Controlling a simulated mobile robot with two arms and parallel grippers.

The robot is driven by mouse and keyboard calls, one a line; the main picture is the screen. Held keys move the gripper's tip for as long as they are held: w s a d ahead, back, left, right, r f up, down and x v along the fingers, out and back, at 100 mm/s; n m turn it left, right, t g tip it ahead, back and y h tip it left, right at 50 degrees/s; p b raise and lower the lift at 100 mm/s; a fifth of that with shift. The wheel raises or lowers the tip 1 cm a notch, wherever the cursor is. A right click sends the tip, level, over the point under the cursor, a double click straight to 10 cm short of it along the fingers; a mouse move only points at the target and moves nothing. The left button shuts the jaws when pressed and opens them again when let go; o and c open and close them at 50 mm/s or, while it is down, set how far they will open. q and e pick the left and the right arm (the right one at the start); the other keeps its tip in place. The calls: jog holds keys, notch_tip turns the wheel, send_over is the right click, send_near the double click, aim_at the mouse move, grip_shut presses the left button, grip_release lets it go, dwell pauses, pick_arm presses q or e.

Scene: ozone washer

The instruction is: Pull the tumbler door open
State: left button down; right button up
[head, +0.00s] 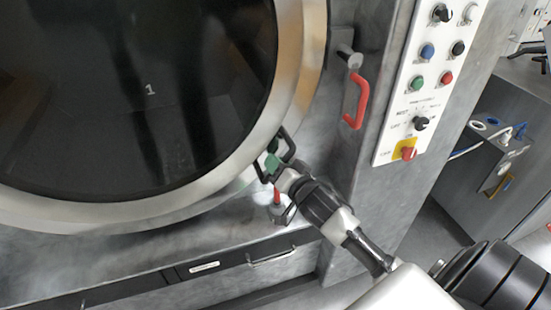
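The round tumbler door (294,85) fills the left of the head view, with a wide metal rim around dark glass marked "1". It looks shut, seated against the grey machine front. My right gripper (270,146) is at the lower right of the rim. Its two black fingers are spread apart, with a small green piece (272,163) between them. I cannot tell whether the fingers touch it or the rim. A red handle (356,101) on a metal mount is up and right of the gripper. A second red piece (277,195) shows just below it, partly hidden. My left gripper is not in view.
A white control panel (423,75) with several coloured buttons and knobs stands right of the door. Below the door is a drawer front with a metal handle (271,257). A grey box with cables (500,155) stands at the far right, beyond a strip of floor.

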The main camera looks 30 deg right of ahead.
jog(key=shift+w, duration=0.5)
jog(key=shift+c, duration=0.3)
grip_shut()
jog(key=shift+s+f, duration=0.1)
